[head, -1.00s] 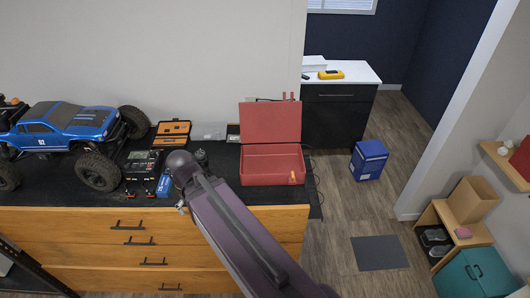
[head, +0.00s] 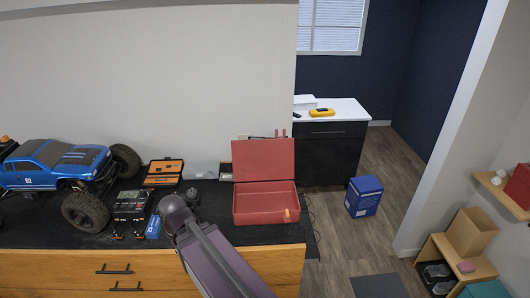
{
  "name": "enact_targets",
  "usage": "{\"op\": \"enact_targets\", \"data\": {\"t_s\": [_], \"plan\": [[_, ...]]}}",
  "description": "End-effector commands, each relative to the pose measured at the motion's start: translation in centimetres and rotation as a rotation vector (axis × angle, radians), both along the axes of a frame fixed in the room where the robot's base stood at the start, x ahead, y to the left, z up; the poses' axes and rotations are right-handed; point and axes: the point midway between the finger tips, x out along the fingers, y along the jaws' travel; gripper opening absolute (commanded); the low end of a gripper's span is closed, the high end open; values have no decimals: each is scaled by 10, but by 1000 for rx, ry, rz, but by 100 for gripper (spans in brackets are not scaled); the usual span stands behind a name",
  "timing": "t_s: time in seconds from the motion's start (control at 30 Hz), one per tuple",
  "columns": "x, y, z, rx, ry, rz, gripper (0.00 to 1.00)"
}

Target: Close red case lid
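The red case (head: 265,217) stands on the dark top of the wooden drawer bench near its right end. Its lid (head: 263,160) is open and stands upright at the back. The inside looks empty from here, and a small orange latch or tab (head: 287,214) shows at its front right. My arm rises from the bottom of the head view, with its upper end just left of the case. My gripper cannot be made out in the head view.
Left of the case are a blue crawler truck (head: 55,165), a black charger (head: 131,206), a blue battery pack (head: 153,227) and an open orange tool case (head: 164,172). A blue box (head: 363,196) stands on the floor at the right, where floor is free.

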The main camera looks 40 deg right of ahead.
Motion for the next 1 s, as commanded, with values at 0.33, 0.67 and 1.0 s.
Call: {"op": "enact_targets", "data": {"t_s": [0.33, 0.67, 1.0], "plan": [[0, 0, -76, 0, 0, 0, 28], [0, 0, -131, 0, 0, 1, 28], [0, 0, -145, 0, 0, 1, 28]]}}
